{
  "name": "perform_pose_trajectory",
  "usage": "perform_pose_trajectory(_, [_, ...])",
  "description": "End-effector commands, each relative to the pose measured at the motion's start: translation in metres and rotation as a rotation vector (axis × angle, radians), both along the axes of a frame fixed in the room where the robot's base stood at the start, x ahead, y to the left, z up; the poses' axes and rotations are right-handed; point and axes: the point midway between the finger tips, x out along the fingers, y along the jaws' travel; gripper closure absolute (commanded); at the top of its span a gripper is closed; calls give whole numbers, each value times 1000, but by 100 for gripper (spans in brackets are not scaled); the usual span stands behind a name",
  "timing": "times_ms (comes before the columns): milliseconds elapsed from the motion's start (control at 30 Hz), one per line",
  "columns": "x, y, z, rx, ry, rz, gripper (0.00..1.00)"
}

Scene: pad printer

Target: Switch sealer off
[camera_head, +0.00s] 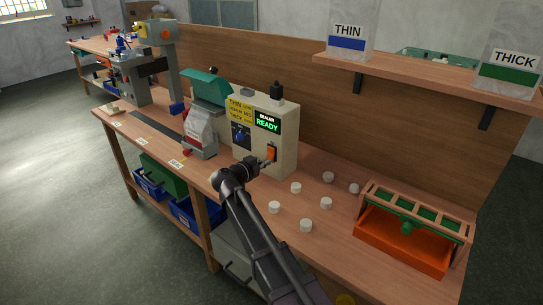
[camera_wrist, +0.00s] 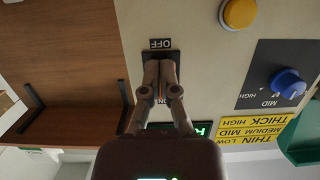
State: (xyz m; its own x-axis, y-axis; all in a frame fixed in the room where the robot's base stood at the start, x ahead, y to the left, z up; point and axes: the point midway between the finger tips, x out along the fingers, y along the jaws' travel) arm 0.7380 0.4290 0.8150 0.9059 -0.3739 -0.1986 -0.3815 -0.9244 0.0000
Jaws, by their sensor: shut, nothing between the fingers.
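The sealer control box (camera_head: 283,140) is a cream box on the bench. Its display (camera_head: 267,122) reads "SEALER READY" in green. An orange switch (camera_head: 272,151) is on its front. My gripper (camera_head: 269,161) is shut and empty, with its fingertips at the switch; I cannot tell whether they touch it. In the wrist view my shut gripper (camera_wrist: 161,65) covers most of the dark switch plate (camera_wrist: 150,70). The OFF label (camera_wrist: 160,44) shows beyond the fingertips, and the ON label is partly hidden behind the fingers. The rocker's position cannot be made out.
A blue knob (camera_wrist: 287,83) and a yellow button (camera_wrist: 239,13) are on the same panel. Several white caps (camera_head: 306,225) stand on the bench to the right, before an orange tray (camera_head: 400,245). The sealer with a grey-white bag (camera_head: 199,132) stands to the left. A shelf (camera_head: 430,76) is above.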

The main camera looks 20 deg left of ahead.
Motion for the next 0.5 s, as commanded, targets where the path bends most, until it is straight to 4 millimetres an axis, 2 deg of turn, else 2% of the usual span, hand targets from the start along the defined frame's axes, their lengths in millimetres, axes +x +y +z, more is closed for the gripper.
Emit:
perform_pose_trajectory(300, [6, -3, 0, 0, 0, 0, 100])
perform_pose_trajectory(500, [3, -1, 0, 0, 0, 0, 100])
